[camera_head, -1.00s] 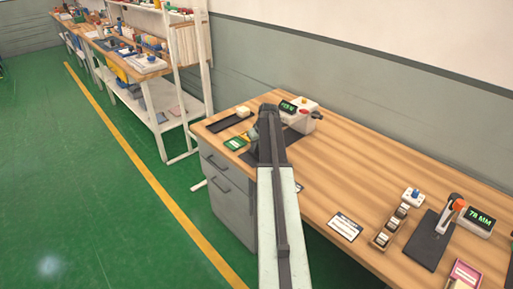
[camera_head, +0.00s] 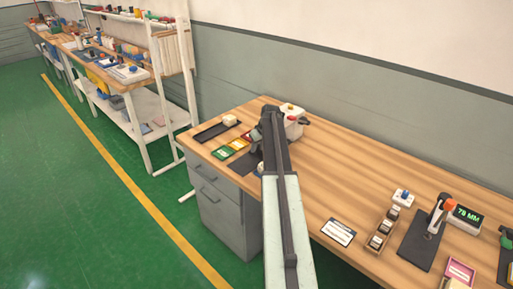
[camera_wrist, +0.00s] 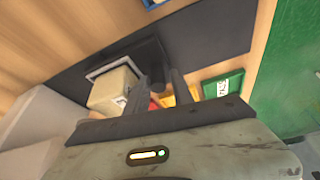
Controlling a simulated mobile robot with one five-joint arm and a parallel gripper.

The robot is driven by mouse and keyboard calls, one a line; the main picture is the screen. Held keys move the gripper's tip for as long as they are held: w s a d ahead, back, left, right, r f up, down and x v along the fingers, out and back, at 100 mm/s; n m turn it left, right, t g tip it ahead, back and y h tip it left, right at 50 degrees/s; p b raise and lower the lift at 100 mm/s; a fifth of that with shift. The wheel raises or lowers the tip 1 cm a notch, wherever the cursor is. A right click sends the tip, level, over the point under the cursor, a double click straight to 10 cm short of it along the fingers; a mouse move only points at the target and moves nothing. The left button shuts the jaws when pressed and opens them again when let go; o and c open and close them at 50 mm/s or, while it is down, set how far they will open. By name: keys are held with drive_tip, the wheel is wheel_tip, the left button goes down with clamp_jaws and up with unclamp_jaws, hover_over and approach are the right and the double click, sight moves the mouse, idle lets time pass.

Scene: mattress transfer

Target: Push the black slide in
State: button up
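In the wrist view, a dark slide-like piece (camera_wrist: 150,54) stands on a black mat (camera_wrist: 215,38), beside a beige block (camera_wrist: 115,90) with a grey frame at its upper edge. I cannot tell for sure that this dark piece is the black slide. My gripper (camera_wrist: 158,78) shows two dark fingers close together, pointing at this piece. Whether they touch it or hold anything is unclear. In the head view my arm hides most of this spot, and my gripper (camera_head: 257,140) is low over the bench beside a white device (camera_head: 293,112).
Green, yellow and red cards (camera_head: 237,143) lie left of my gripper. A black tray (camera_head: 213,132) with a pale block is near the bench's left end. A white label card (camera_head: 338,232), a small wooden rack (camera_head: 381,235) and a gauge stand (camera_head: 425,240) are at the right. Bare wood lies between.

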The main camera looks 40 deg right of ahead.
drive_tip(key=p+v, duration=0.7)
drive_tip(key=v, duration=0.1)
drive_tip(key=shift+f, duration=0.1)
